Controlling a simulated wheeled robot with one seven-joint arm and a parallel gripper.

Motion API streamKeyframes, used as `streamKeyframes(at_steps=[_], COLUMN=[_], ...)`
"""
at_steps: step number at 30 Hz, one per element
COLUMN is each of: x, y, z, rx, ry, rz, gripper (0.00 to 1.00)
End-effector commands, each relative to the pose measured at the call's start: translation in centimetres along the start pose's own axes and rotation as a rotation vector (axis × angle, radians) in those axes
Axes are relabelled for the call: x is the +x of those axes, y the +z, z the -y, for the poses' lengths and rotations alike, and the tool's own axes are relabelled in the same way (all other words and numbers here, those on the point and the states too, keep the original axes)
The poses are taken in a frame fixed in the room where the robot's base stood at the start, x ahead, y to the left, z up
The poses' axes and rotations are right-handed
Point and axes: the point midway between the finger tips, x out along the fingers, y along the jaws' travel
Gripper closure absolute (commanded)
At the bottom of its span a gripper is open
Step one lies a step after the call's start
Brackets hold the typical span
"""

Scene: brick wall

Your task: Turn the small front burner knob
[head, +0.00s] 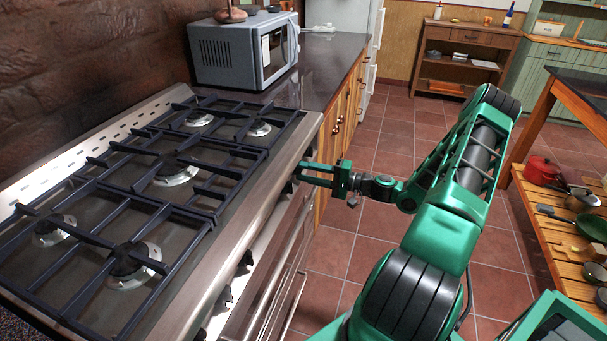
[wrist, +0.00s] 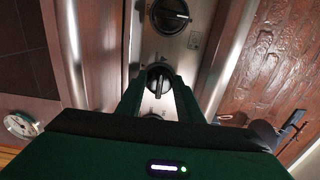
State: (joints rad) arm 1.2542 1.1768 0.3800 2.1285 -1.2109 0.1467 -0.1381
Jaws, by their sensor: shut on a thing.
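The stove's front panel (wrist: 177,50) carries a row of dark round knobs. My gripper (head: 307,174) reaches the far end of that panel, below the hob's front edge. In the wrist view my gripper (wrist: 158,88) has its two green fingers on either side of a burner knob (wrist: 158,78), shut on it. The knob's lower part is partly hidden by the fingers. Another knob (wrist: 170,16) shows just beyond it, free. A small front burner (head: 259,129) sits on the hob above my gripper. I cannot read which burner the held knob is marked for.
The oven door handle (head: 283,290) runs along the stove's front below the knobs. A counter (head: 325,65) with a microwave (head: 243,50) adjoins the stove. Red-tiled floor is clear beside my arm. A wooden shelf table (head: 540,205) with pans stands at right.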

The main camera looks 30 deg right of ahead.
Motion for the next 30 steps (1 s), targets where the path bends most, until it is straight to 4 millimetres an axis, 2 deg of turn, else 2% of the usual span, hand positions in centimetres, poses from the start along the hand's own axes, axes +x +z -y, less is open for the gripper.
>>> streamKeyframes(at_steps=[1, 2, 4, 13, 17, 30], x=[0.0, 0.0, 0.0, 0.0, -0.8, -8.4], y=[0.3, 0.3, 0.2, 0.1, -0.1, 0.1], z=[-0.4, -0.4, -0.4, -0.3, -0.3, -0.2], rx=[0.007, 0.007, 0.007, 0.003, 0.003, 0.005], ry=[0.008, 0.008, 0.008, 0.006, 0.006, 0.005], rz=[0.005, 0.005, 0.005, 0.001, -0.002, 0.0], gripper=[0.89, 0.64, 0.48, 0.48, 0.48, 0.48])
